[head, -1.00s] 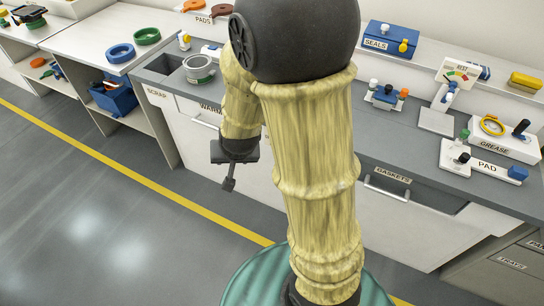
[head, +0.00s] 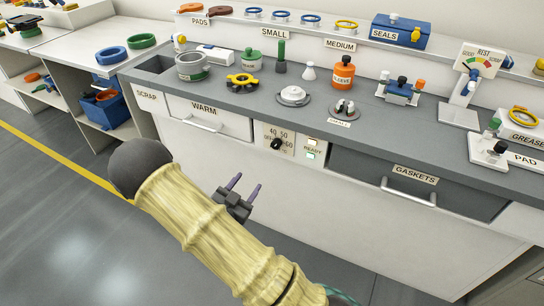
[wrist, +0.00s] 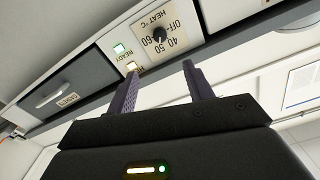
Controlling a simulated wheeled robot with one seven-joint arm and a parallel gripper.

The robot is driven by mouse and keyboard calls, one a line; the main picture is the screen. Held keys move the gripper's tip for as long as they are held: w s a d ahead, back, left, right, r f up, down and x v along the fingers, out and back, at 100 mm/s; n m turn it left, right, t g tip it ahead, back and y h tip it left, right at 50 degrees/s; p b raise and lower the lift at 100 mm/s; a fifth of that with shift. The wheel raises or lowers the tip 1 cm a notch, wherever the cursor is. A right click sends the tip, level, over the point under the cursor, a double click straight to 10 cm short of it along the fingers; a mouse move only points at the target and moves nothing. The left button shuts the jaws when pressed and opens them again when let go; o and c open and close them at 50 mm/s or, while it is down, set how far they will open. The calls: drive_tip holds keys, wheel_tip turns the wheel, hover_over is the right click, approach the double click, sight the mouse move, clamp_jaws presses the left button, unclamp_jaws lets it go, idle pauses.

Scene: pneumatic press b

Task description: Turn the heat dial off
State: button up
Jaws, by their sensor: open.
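The heat dial (head: 277,144) is a small black knob on a pale panel (head: 262,132) in the counter front, right of the WARM drawer. The panel is marked 40, 50, 60 and OFF. In the wrist view the knob (wrist: 159,36) shows upside down at the top; I cannot tell for sure which mark it points to. My gripper (head: 246,184) is open and empty, in front of and below the panel, apart from the dial. Its two purple-grey fingers (wrist: 160,70) point toward the panel, with the knob beyond the gap between them.
Two indicator lamps are beside the dial; the READY lamp (head: 310,155) glows green. The WARM drawer (head: 210,117) and GASKETS drawer (head: 408,185) have protruding handles. The counter above holds an orange bottle (head: 343,73) and several small parts. The floor in front is free.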

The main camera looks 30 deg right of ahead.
sight(274, 146)
drive_tip(key=x, duration=1.7)
drive_tip(key=shift+w+d+r+b, duration=0.1)
drive_tip(key=shift+w+d+b, duration=0.1)
drive_tip(key=shift+b, duration=0.15)
drive_tip(key=shift+c, duration=0.2)
drive_tip(key=c, duration=0.9)
